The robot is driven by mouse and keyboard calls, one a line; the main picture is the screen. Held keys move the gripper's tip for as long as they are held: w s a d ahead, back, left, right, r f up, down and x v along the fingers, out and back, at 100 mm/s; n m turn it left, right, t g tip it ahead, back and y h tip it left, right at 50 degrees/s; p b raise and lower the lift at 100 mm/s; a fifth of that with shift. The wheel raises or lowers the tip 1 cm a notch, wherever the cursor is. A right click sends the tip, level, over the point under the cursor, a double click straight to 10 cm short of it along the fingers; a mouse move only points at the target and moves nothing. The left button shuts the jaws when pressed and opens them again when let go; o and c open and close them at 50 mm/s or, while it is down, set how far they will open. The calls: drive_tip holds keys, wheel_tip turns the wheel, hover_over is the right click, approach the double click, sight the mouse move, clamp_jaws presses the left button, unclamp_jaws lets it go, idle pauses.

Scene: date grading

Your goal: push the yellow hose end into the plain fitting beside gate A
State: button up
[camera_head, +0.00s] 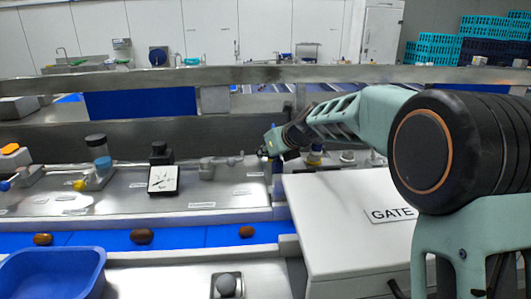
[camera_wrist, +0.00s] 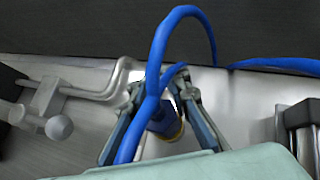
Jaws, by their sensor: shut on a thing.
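My gripper (camera_wrist: 160,98) is shut on the hose end (camera_wrist: 166,124), a dark blue piece with a yellow band at its lower edge. A bright blue hose (camera_wrist: 166,45) loops up and over from it. In the head view my gripper (camera_head: 270,148) is small, above the steel deck behind the white gate box; what it holds is hard to make out there. The fingers and hose hide where the hose end points, and I cannot tell whether it touches a fitting. I cannot pick out the plain fitting. The box label (camera_head: 391,214) reads "GATE"; my arm hides its letter.
A bent steel pipe with a round knob (camera_wrist: 59,127) lies left of my gripper in the wrist view. A dark block (camera_wrist: 303,125) stands at right. In the head view, a dial (camera_head: 163,179) and a yellow knob (camera_head: 80,185) stand on the deck. A blue bin (camera_head: 50,258) is front left.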

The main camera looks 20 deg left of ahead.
drive_tip(key=shift+f, duration=0.15)
drive_tip(key=o, duration=1.2)
wheel_tip(320, 180, up, 5)
drive_tip(key=p, duration=0.5)
drive_tip(key=shift+r, duration=0.2)
wheel_tip(320, 180, up, 5)
drive_tip(key=shift+f, duration=0.1)
